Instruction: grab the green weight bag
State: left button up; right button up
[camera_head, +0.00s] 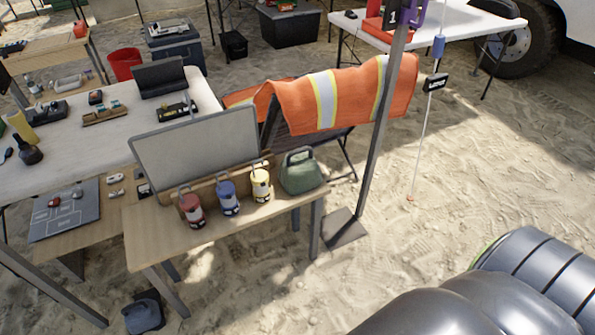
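A green weight bag (301,174) with a handle on top sits upright at the right end of the small wooden table (160,240). It stands beside a yellow-and-white canister (261,186), and nothing covers its front. Neither of my grippers shows in the head view. Only grey links of my own body fill the bottom right corner.
Red (192,211) and blue (228,199) canisters stand left of the bag, before a grey board (198,148). A dark blue bag (143,315) lies on the sand.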

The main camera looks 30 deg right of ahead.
aim_at(299, 172)
jog(key=i+l, duration=0.1)
jog(key=l, duration=0.4)
jog(key=i+l, duration=0.1)
jog(key=l, duration=0.95)
jog(key=i+l, duration=0.15)
jog(key=l, duration=0.35)
